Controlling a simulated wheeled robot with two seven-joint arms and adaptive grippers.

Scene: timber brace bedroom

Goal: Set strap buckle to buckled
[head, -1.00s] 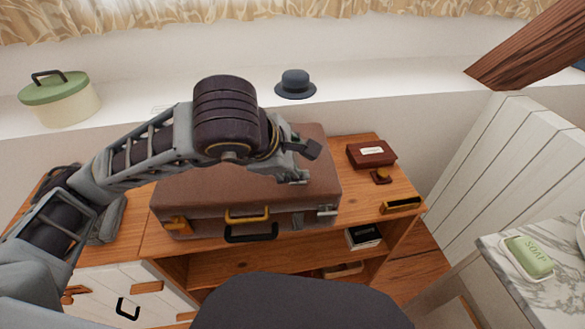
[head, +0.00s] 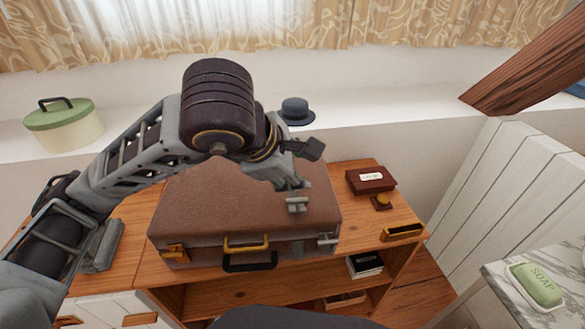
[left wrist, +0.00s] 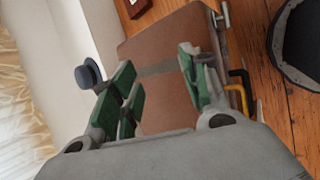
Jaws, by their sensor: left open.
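A brown suitcase (head: 200,205) lies flat and closed on the wooden cabinet. Its front shows a gold handle (head: 246,245), a black handle (head: 250,264), a gold latch (head: 173,252) at left and a grey latch (head: 327,241) at right. A grey strap band (left wrist: 160,69) crosses the lid in the left wrist view; its front part (head: 297,249) shows near the grey latch. Whether a buckle is fastened I cannot tell. My left gripper (head: 304,177) is above the lid's right part, its green-padded fingers (left wrist: 155,90) apart and nothing between them. My right gripper is not in view.
A dark red box (head: 371,180) and a small gold-topped item (head: 381,202) stand right of the suitcase. A blue hat (head: 296,110) and a green-lidded pot (head: 62,125) are on the ledge behind. A marble top with soap (head: 537,287) is at right.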

